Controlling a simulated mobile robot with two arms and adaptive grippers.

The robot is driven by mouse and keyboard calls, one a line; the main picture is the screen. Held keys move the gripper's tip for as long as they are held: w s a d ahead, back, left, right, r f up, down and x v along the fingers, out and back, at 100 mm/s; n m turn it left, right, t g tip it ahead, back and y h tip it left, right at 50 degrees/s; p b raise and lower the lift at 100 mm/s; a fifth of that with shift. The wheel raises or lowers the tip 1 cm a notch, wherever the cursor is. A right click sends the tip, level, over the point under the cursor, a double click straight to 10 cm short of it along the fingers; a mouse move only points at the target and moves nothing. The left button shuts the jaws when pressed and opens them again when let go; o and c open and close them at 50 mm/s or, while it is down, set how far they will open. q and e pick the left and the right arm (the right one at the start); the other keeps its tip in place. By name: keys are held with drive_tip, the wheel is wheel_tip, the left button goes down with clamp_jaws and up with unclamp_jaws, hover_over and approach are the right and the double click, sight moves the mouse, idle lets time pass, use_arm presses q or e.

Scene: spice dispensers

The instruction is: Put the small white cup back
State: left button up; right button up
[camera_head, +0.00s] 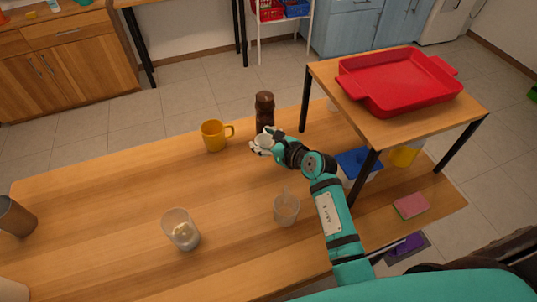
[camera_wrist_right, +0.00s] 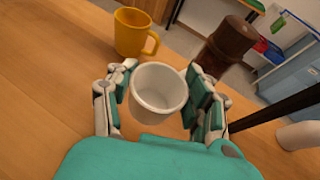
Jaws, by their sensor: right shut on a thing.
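The small white cup (camera_wrist_right: 158,92) is upright between the fingers of my right gripper (camera_wrist_right: 160,95) in the right wrist view. The gripper is shut on it. In the head view the right gripper (camera_head: 263,145) with the cup (camera_head: 264,140) is over the far part of the wooden table, just in front of a dark brown grinder (camera_head: 264,112). I cannot tell whether the cup touches the table. The cup looks empty. My left gripper does not show in either view.
A yellow mug (camera_head: 213,136) stands left of the gripper. Two clear glasses (camera_head: 181,231) (camera_head: 286,208) stand nearer. A raised shelf (camera_head: 392,128) with a red tray (camera_head: 398,80) stands at right, with a blue-lidded box (camera_head: 357,165) below. The table's (camera_head: 110,215) left middle is clear.

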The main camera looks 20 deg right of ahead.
drive_tip(key=f, duration=0.4)
drive_tip(key=shift+s+a, duration=0.1)
drive_tip(key=shift+s, duration=0.15)
wheel_tip(320, 180, down, 3)
drive_tip(key=shift+f+b, duration=0.2)
drive_tip(key=shift+b, duration=0.4)
drive_tip(key=shift+w+f, duration=0.1)
drive_tip(key=shift+f, duration=0.1)
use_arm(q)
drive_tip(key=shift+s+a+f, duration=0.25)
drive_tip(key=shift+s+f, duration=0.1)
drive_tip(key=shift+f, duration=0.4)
use_arm(e)
drive_tip(key=shift+f, duration=0.15)
drive_tip(key=o, duration=0.9)
drive_tip(key=shift+c, duration=0.2)
drive_tip(key=o, duration=0.5)
drive_tip(key=shift+c, duration=0.2)
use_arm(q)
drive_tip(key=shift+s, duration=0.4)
